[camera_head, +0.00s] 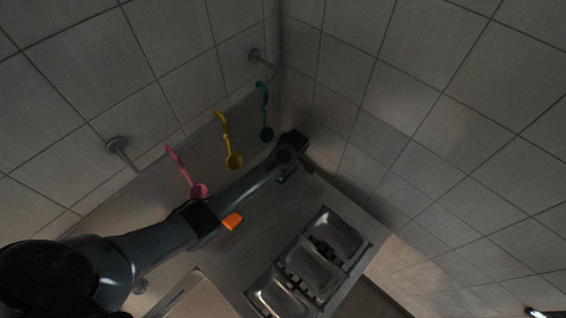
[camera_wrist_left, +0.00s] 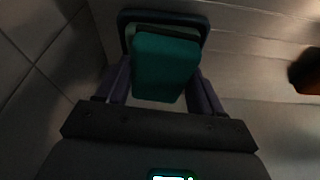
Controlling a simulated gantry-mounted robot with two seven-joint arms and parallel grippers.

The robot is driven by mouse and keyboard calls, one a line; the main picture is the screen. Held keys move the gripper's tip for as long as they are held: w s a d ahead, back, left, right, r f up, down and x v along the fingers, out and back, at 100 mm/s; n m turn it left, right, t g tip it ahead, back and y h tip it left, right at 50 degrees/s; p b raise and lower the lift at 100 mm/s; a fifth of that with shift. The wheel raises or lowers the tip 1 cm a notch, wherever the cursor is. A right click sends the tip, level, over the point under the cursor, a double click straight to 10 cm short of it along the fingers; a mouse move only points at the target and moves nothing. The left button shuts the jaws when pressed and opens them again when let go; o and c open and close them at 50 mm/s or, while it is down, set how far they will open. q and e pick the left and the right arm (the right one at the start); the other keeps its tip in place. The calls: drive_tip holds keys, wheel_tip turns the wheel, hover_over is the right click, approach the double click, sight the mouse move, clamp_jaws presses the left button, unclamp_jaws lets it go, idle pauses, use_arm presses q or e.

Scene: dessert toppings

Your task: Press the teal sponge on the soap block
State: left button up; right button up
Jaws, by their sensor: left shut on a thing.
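My left arm reaches across the counter in the head view. Its gripper (camera_head: 287,174) is near the back corner, mostly hidden by the wrist. In the left wrist view the gripper (camera_wrist_left: 165,92) is shut on the teal sponge (camera_wrist_left: 166,70). Just beyond the sponge is a dark, rounded-edge dish (camera_wrist_left: 198,20) with a dull greenish strip inside it. I cannot tell whether that strip is the soap block or whether the sponge touches it. An orange block (camera_head: 232,220) lies on the counter beside my forearm. My right gripper is not seen.
Pink (camera_head: 186,172), yellow (camera_head: 227,140) and teal (camera_head: 264,110) ladles hang along the wall. Metal trays (camera_head: 336,237) stand at the counter's front right. A pale board (camera_head: 200,297) is at the bottom. Tiled walls close in the back corner. The lighting is dim.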

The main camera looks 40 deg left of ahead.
use_arm(q)
drive_tip(key=shift+f+b, duration=0.3)
drive_tip(key=shift+f, duration=0.2)
idle(0.3)
idle(0.5)
drive_tip(key=shift+f, duration=0.15)
idle(1.1)
drive_tip(key=shift+p, duration=0.35)
drive_tip(key=shift+r+p, duration=0.7)
drive_tip(key=shift+r, duration=0.05)
wheel_tip(320, 180, up, 6)
drive_tip(key=p, duration=0.6)
drive_tip(key=shift+f, duration=0.1)
drive_tip(key=shift+f, duration=0.1)
